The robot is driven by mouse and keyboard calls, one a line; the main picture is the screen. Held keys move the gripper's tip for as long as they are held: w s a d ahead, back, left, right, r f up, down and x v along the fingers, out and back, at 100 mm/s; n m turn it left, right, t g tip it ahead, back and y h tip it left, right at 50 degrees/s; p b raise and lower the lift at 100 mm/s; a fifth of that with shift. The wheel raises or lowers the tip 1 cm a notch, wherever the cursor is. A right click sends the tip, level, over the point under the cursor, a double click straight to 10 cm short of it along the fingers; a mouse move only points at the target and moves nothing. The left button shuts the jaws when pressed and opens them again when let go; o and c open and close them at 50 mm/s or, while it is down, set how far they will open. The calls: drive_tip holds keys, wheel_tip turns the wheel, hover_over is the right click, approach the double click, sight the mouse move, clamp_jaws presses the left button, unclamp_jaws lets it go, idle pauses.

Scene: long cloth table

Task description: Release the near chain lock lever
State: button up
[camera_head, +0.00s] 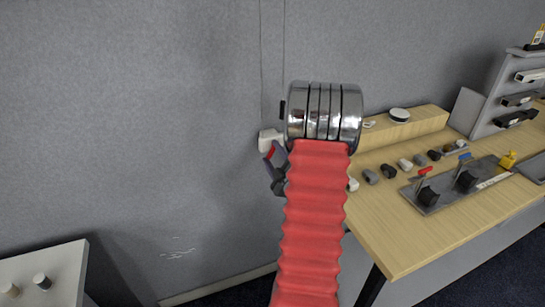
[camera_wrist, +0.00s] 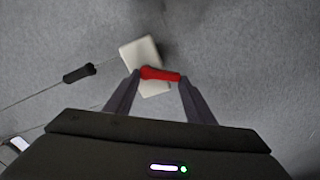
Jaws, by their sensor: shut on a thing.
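The near chain lock is a small white block (camera_head: 268,136) on the grey wall, left of my arm. It also shows in the wrist view as a pale block (camera_wrist: 140,52). Its red lever (camera_wrist: 160,74) lies across the gap between my fingertips. My gripper (camera_wrist: 160,80) is shut on this lever, with one dark finger at each end of it. In the head view my gripper (camera_head: 271,158) is beside the white block, with a bit of red at its tips. My red-sleeved arm hides part of the area. How far the lever is turned cannot be told.
Thin cords run along the wall, with a black toggle (camera_wrist: 78,73) on one. A wooden table (camera_head: 400,236) at right holds several small knobs and a dark lever board (camera_head: 433,199). A white panel (camera_head: 40,278) with knobs is at lower left. The wall left of my gripper is clear.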

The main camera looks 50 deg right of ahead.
drive_tip(key=m, duration=0.5)
drive_tip(key=shift+w+a+r, duration=0.25)
drive_tip(key=shift+a, duration=0.05)
drive_tip(key=m, duration=0.2)
drive_tip(key=r+m, duration=0.1)
drive_tip(key=m, duration=0.2)
drive_tip(key=shift+a, duration=0.1)
drive_tip(key=o, duration=0.7)
drive_tip(key=shift+f, duration=0.1)
drive_tip(key=o, duration=0.3)
drive_tip(key=shift+r, duration=0.2)
drive_tip(key=shift+o, duration=0.2)
drive_tip(key=shift+s, duration=0.1)
drive_tip(key=v, duration=1.3)
drive_tip(key=shift+s, duration=0.2)
drive_tip(key=shift+f, duration=0.15)
